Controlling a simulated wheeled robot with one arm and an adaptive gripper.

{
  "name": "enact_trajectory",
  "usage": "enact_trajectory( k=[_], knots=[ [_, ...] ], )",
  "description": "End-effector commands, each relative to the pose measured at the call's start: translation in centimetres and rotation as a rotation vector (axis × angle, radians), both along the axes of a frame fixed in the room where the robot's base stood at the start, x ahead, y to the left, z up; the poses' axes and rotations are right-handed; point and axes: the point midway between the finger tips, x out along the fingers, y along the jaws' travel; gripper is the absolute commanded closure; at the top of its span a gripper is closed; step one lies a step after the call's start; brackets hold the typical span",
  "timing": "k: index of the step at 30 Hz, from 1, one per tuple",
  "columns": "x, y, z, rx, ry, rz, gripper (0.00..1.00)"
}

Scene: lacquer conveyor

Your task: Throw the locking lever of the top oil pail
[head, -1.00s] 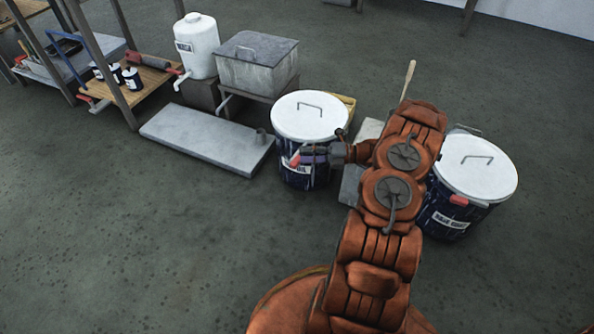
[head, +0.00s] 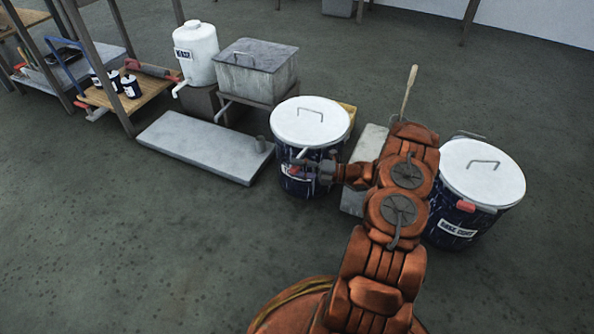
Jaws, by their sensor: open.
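The oil pail (head: 311,124) is dark blue with a white lid and a wire handle on top. My gripper (head: 305,165) is open at the front of the pail, a little below the lid rim. I cannot tell whether the fingers touch the lever.
A base coat pail (head: 482,170) with a red lever grip (head: 466,207) stands at the right. A grey slab (head: 200,146), a metal box (head: 256,75) and a white tank (head: 196,55) lie left and behind. The front-left floor is clear.

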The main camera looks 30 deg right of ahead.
Motion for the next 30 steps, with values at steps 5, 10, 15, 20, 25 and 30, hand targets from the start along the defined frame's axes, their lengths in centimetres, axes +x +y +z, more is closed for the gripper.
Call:
enact_trajectory(
  k=[5,10,15,20,25,30],
  knots=[
    [0.38,0.46,-0.03,0.000,0.000,0.000,0.52],
    [0.40,0.45,-0.01,-0.001,0.001,0.000,0.52],
    [0.39,0.44,-0.01,-0.001,0.000,0.000,0.67],
    [0.38,0.44,-0.02,-0.001,0.000,0.000,0.83],
    [0.39,0.43,-0.02,-0.001,0.000,0.000,1.00],
    [0.39,0.43,-0.03,-0.001,0.000,0.000,1.00]
  ],
)
